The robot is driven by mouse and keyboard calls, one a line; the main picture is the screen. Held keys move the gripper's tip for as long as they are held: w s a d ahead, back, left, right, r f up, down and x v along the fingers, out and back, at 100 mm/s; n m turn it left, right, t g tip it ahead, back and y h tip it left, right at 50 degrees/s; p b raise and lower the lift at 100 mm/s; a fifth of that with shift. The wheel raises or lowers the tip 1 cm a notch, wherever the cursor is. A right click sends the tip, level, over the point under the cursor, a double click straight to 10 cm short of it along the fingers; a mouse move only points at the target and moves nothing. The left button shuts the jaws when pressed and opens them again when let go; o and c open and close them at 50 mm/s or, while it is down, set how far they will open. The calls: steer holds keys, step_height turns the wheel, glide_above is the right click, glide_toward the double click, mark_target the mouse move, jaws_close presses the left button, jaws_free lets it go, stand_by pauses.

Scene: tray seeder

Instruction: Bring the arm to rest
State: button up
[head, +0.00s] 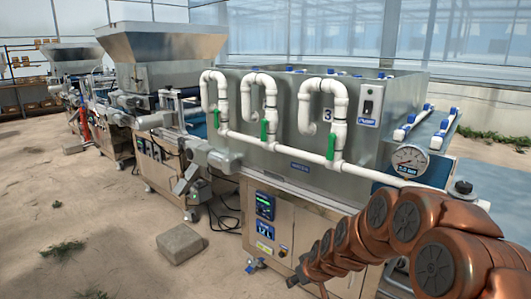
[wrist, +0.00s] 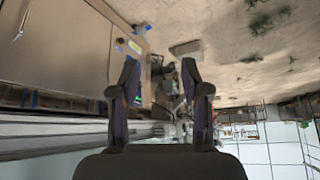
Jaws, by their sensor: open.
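My gripper (wrist: 158,78) shows in the wrist view with its two dark fingers apart and nothing between them. My copper-coloured arm (head: 410,235) is bent across the lower right of the head view, in front of the tray seeder (head: 290,175). I cannot make out the gripper itself in the head view. The wrist view is upside down, with the floor at the top and the glass wall at the bottom. The seeder's metal side (wrist: 75,45) fills its upper left.
White pipes with green valve handles (head: 331,146) and a round gauge (head: 409,160) stand close to my arm. A grey block (head: 179,243) lies on the floor beside the seeder, near loose cables. The sandy floor (head: 90,220) at left is mostly open.

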steer(key=s+d+r+m+g+p, duration=0.15)
steer(key=s+r+g+p, duration=0.45)
steer(key=s+r, duration=1.15)
steer(key=s+d+r+m+h+p, duration=0.1)
steer(key=s+d+r+p, duration=0.1)
steer(key=s, duration=0.6)
steer(key=s+d+r+m+g+h+p, duration=0.1)
steer(key=s+d+r+p, duration=0.1)
steer(key=s+r+p, duration=0.3)
steer(key=s+d+r+m+p, duration=0.1)
steer(key=s+r+p, duration=0.3)
steer(key=s, duration=0.7)
step_height(320, 180, up, 2)
steer(key=shift+s+d+g+h, duration=0.2)
steer(key=shift+d+g+h, duration=0.2)
steer(key=shift+d, duration=0.45)
steer(key=shift+c, duration=0.5)
